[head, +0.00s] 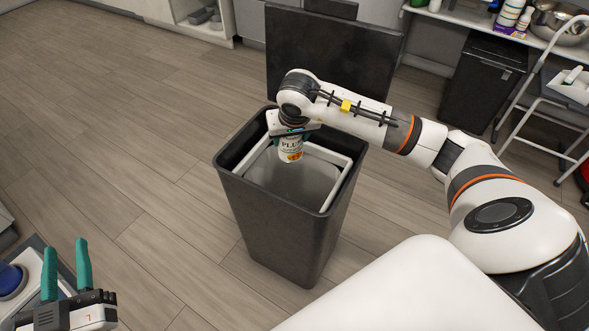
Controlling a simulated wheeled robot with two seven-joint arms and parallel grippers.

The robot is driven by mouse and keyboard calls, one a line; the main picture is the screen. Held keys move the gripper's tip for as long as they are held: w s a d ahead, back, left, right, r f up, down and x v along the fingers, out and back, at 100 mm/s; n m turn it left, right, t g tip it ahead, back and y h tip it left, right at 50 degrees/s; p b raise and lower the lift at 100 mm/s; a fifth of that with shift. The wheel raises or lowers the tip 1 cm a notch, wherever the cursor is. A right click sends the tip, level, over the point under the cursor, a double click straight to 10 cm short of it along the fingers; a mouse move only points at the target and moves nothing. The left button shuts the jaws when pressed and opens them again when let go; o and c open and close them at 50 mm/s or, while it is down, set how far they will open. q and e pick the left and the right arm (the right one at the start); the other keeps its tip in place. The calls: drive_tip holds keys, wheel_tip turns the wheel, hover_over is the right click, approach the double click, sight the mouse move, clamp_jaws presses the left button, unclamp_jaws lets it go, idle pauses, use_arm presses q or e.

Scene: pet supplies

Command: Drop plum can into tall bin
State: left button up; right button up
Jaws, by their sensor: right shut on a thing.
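The plum can (291,150) has a white label with "PLU" lettering and a yellow-orange patch. My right gripper (290,134) is shut on its top end and holds it upright over the tall bin's opening. The tall bin (277,232) is dark grey, stands on the floor, and has a pale inner frame and a grey inside. Its dark lid (331,55) stands raised behind it. My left gripper (68,272) is open and empty at the lower left, its two teal fingers pointing up, away from the bin.
A second dark bin (482,85) stands under a shelf at the back right. A white-framed step stool or cart (545,90) is at the right edge. A blue round object (12,281) lies near my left gripper. The wood floor at left is clear.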

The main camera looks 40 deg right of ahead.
use_arm(q)
drive_tip(key=shift+s+d+r+t+h, duration=0.1)
drive_tip(key=shift+s+r+t+h, duration=0.1)
drive_tip(key=shift+r+t, duration=0.35)
drive_tip(key=shift+s+r+t+h, duration=0.1)
drive_tip(key=shift+r+t+h, duration=0.15)
drive_tip(key=shift+r, duration=0.45)
use_arm(e)
drive_tip(key=shift+f, duration=0.4)
drive_tip(key=o, duration=1.3)
drive_tip(key=shift+c, duration=0.2)
drive_tip(key=p+v, duration=0.1)
drive_tip(key=v, duration=0.4)
drive_tip(key=shift+r, duration=0.15)
use_arm(q)
wheel_tip(320, 180, down, 12)
drive_tip(key=s+a+g+y+p, duration=0.2)
drive_tip(key=g+y, duration=0.1)
drive_tip(key=g, duration=0.6)
drive_tip(key=shift+s+a+f, duration=0.15)
drive_tip(key=shift+a+f, duration=0.05)
drive_tip(key=shift+a, duration=0.1)
use_arm(e)
drive_tip(key=v, duration=0.6)
drive_tip(key=shift+s+r, duration=0.25)
drive_tip(key=shift+r, duration=0.05)
